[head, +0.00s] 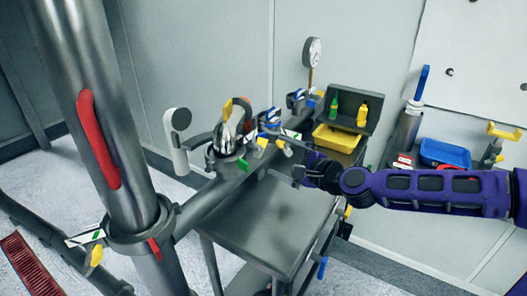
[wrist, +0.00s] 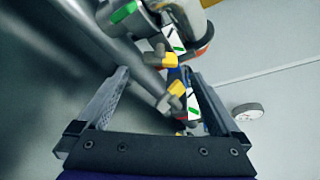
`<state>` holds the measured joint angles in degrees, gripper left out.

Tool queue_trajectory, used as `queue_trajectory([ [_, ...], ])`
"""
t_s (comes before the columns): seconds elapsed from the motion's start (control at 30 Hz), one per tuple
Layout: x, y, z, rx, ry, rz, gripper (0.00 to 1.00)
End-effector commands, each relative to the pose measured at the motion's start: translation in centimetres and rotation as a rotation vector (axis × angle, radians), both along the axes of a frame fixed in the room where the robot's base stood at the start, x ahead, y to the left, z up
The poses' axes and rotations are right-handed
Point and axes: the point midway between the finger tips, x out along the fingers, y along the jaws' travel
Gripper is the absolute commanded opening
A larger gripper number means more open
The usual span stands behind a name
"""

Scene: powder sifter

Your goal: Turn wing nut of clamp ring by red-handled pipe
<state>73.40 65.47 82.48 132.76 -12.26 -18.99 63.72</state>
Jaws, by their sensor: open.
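The red-handled pipe (head: 98,140) is the large upright steel pipe at left in the head view. A clamp ring (head: 158,232) circles it low down, with a white-and-green tag (head: 84,238) and a yellow wing nut (head: 96,256) on its left side. My gripper (head: 297,174) is open, well to the right of that ring, near the far end of the horizontal pipe. In the wrist view, my open gripper (wrist: 160,78) has yellow wing nuts (wrist: 160,60) of other-looking clamps between and beyond its fingers. I cannot tell which clamps these are.
A grey cart (head: 275,215) stands below the horizontal pipe. A dark case with a yellow tray (head: 336,138) and bottles is behind my gripper. A gauge (head: 312,52) rises behind it. A blue bin (head: 443,152) is at right. Floor left of the cart is partly open.

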Motion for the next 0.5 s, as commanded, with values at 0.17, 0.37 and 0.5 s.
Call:
queue_trajectory([
  [0.17, 2.4, 2.0, -0.7, 0.0, 0.0, 0.002, 1.0],
  [0.37, 4.6, 3.7, -1.3, 0.001, 0.0, 0.002, 1.0],
  [0.5, 5.6, 4.4, -1.6, 0.0, 0.0, 0.001, 1.0],
])
